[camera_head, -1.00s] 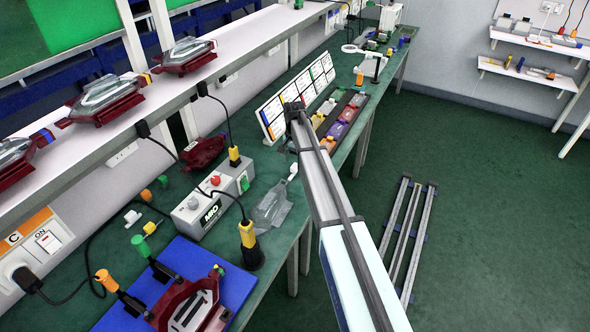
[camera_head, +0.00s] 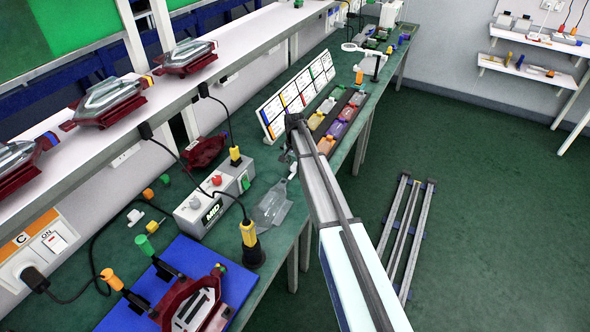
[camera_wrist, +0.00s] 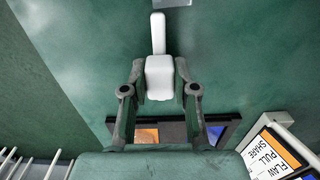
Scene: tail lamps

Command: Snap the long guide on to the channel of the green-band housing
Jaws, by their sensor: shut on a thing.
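My gripper (camera_head: 290,156) is above the bench behind the clear lens. In the wrist view, my gripper (camera_wrist: 160,80) is shut on a white piece (camera_wrist: 160,77) with a wide block end and a long narrow stem, apparently the long guide. It shows small in the head view (camera_head: 292,171); I cannot tell whether it still touches the bench. A dark red housing (camera_head: 184,298) with a small green mark near its top corner sits on the blue mat (camera_head: 235,284) at lower left. It seems to be the green-band housing. Its channel is not clearly seen.
A clear lens (camera_head: 271,206) lies near the bench edge. Another white piece (camera_head: 134,216) lies left. Card stand (camera_head: 297,92) and coloured bins (camera_head: 336,130) lie beyond.

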